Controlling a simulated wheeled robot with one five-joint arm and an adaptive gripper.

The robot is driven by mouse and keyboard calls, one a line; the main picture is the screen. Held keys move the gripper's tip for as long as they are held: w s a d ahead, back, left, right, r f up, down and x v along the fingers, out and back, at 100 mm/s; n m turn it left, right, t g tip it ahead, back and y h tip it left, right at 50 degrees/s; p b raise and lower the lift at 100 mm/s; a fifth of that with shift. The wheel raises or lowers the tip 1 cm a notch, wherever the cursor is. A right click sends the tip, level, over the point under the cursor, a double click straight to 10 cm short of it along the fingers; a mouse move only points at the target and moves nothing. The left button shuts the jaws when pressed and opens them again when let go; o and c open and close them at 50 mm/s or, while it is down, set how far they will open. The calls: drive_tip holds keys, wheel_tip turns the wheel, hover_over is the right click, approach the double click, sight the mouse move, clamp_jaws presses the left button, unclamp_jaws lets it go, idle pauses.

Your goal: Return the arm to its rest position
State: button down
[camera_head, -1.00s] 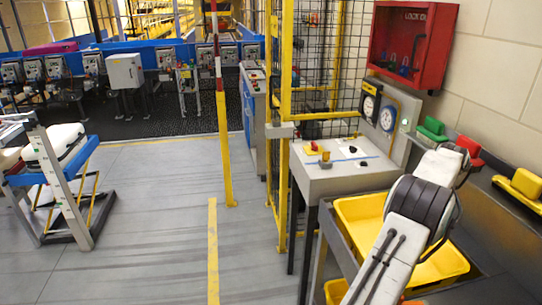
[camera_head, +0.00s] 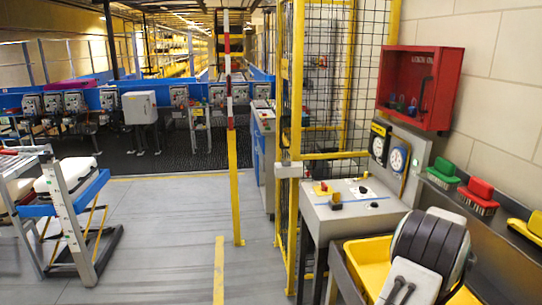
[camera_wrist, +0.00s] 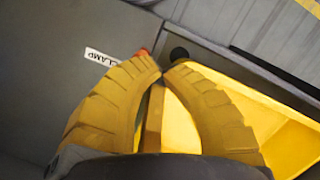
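My arm (camera_head: 428,250), with pale covers and a dark banded joint, is at the lower right of the head view, over the yellow bin. My gripper (camera_wrist: 162,70) shows in the wrist view with its two yellow ridged fingers curved together and their tips meeting or almost meeting. I see nothing held at the tips. Behind the fingers are the yellow bin (camera_wrist: 285,125) and a grey surface with a "CLAMP" label (camera_wrist: 101,57). The gripper itself is not visible in the head view.
A grey control table (camera_head: 330,208) stands beside the yellow bin (camera_head: 366,262). Green (camera_head: 443,172) and red (camera_head: 480,193) brushes sit on the right ledge, below a red lockout box (camera_head: 415,88). A yellow post (camera_head: 234,180) stands left of the mesh fence. Floor at centre-left is clear.

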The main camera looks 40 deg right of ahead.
drive_tip(key=w+a+r+n+t, duration=0.1)
drive_tip(key=w+a+r+n, duration=0.3)
drive_tip(key=a, duration=1)
drive_tip(key=w+a+r+n+t+h, duration=0.1)
drive_tip(key=w+a+r+n, duration=0.4)
drive_tip(key=a, duration=0.9)
drive_tip(key=w+a+r+n+t+h, duration=0.1)
drive_tip(key=w+a+r+n, duration=0.4)
drive_tip(key=a, duration=0.9)
drive_tip(key=r+n+t, duration=0.1)
drive_tip(key=n, duration=0.2)
drive_tip(key=shift+w+r, duration=0.1)
drive_tip(key=shift+r, duration=0.05)
